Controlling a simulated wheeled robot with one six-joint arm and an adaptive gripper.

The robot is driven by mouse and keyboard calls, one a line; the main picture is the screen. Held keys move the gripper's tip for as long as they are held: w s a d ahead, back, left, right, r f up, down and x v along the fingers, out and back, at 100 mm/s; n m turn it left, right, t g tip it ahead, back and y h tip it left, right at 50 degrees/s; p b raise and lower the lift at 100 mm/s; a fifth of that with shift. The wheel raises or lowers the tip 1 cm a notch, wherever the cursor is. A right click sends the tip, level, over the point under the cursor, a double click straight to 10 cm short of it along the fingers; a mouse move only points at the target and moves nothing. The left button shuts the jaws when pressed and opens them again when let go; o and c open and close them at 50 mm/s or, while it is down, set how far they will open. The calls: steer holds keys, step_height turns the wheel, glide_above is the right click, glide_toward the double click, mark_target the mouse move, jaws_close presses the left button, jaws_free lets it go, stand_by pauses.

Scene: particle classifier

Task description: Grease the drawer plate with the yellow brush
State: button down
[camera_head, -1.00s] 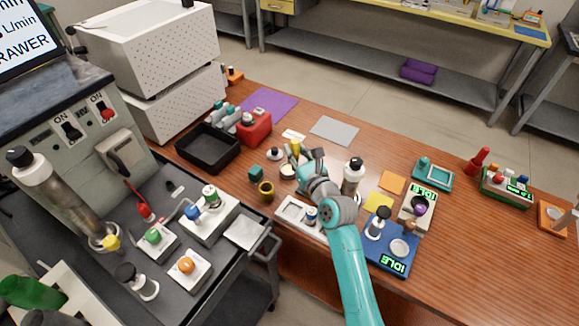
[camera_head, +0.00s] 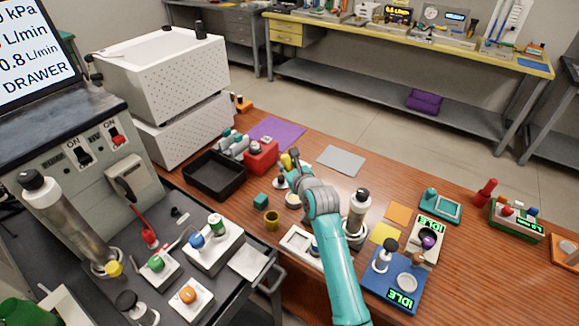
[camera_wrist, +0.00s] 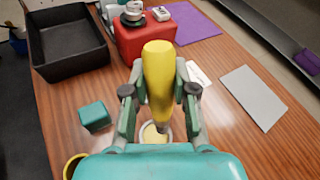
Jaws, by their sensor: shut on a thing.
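My gripper (camera_wrist: 159,92) is shut on the yellow brush (camera_wrist: 158,72), whose thick handle stands nearly upright between the fingers. The brush also shows in the head view (camera_head: 287,161), partly hidden by the gripper. Its lower end is over or in a small round pale dish (camera_wrist: 152,133) on the wooden bench; I cannot tell whether it touches. The dish also shows in the head view (camera_head: 293,199). A pale flat plate (camera_head: 249,263) lies at the right edge of the dark cart; I cannot tell whether it is the drawer plate.
A black tray (camera_head: 214,176), a red box (camera_head: 262,156), a teal cube (camera_head: 261,200) and a yellow-brown cup (camera_head: 271,219) are near the gripper. A tall bottle (camera_head: 357,214) stands right of my arm. A grey sheet (camera_head: 342,160) lies flat behind.

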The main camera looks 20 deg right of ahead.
steer(key=shift+f, duration=2.55)
steer(key=shift+f, duration=0.65)
steer(key=shift+r, duration=3.55)
